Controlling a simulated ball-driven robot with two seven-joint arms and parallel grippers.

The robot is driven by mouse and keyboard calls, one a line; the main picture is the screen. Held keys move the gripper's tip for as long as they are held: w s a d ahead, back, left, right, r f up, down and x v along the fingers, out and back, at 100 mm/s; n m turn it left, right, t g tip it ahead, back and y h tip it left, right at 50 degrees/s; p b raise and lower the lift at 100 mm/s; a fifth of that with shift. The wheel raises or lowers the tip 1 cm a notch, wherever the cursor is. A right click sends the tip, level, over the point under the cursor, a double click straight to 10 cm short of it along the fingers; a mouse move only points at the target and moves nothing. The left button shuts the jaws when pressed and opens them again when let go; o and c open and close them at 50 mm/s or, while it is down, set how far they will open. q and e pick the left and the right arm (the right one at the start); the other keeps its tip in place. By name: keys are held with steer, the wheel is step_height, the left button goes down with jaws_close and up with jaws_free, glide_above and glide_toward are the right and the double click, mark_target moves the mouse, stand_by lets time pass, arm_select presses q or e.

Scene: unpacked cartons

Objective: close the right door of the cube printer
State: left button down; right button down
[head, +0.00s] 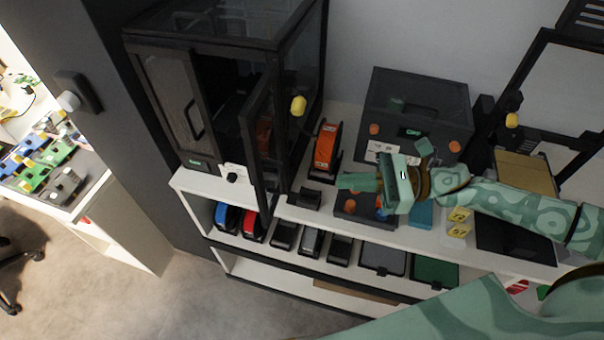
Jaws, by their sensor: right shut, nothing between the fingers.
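The cube printer (210,42) is a dark, black-framed enclosure at the upper left of the head view. Its left door (172,100) looks shut and has a handle. Its right door (253,160) stands open and sticks out toward the shelf front, with dark glass in a black frame. The printer's inside shows dark between the doors. My right gripper (347,182) is shut and empty. It points left, over the shelf to the right of the open door and apart from it. My left gripper is not in view.
An orange spool (326,146) stands between the printer and my right gripper. A small black box (304,198) sits near the door's lower edge. A second dark machine (418,105) stands behind the gripper. The white shelf (290,213) holds several spools and boxes below.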

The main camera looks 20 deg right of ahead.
steer(key=p+x, duration=0.3)
steer(key=x, duration=0.6)
steer(key=shift+a, duration=0.2)
steer(key=shift+w, duration=0.1)
